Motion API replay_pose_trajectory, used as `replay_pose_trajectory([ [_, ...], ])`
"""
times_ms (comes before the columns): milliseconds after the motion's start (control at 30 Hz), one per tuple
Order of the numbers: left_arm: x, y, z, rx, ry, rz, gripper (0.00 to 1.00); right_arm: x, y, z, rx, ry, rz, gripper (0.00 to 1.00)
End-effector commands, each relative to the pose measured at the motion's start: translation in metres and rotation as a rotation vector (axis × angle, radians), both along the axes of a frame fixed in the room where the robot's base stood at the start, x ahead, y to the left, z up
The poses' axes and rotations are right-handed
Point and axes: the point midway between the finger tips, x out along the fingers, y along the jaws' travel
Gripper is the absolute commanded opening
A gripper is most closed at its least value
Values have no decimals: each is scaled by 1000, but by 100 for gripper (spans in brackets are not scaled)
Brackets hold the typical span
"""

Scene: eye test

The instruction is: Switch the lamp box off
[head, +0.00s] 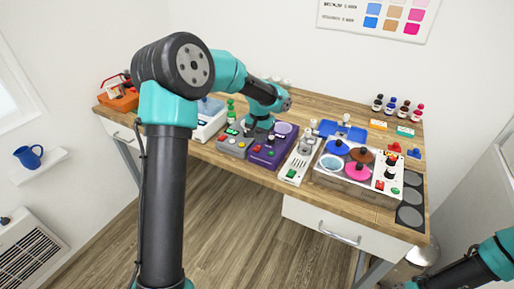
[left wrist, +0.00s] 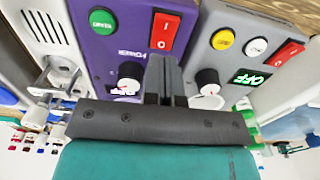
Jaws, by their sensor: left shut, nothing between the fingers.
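No box is plainly marked as the lamp box, and I cannot tell which it is. A purple box (head: 268,155) stands mid-table; the left wrist view shows its green button (left wrist: 103,20), black-and-white knob (left wrist: 131,77) and red I/O rocker (left wrist: 164,31). Beside it is a grey box (head: 233,147) with a red rocker (left wrist: 289,53), yellow and white buttons, a knob (left wrist: 207,80) and a green-lit display (left wrist: 249,78) reading OFF. My left gripper (left wrist: 162,60) is shut and empty, its tips over the purple box near its rocker. Both rockers' tilt is unclear. My right gripper is out of view.
A white box (head: 209,122) and an orange crate (head: 122,101) are left. Small bottles (head: 391,105) stand at the back right.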

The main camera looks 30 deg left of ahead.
Motion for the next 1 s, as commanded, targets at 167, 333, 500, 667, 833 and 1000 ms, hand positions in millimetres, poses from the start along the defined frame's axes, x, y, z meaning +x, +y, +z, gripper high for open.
replay_pose_trajectory([
  [167,0,0,11,0,-2,-1,0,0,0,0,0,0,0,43],
  [333,0,-1,22,0,-1,-1,0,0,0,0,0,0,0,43],
  [500,0,0,33,-1,-1,-1,0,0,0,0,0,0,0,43],
  [667,0,0,42,0,-1,-1,0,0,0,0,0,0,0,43],
  [833,0,0,52,0,-1,0,0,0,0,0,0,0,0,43],
  [1000,0,0,54,0,-1,-1,0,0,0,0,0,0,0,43],
])
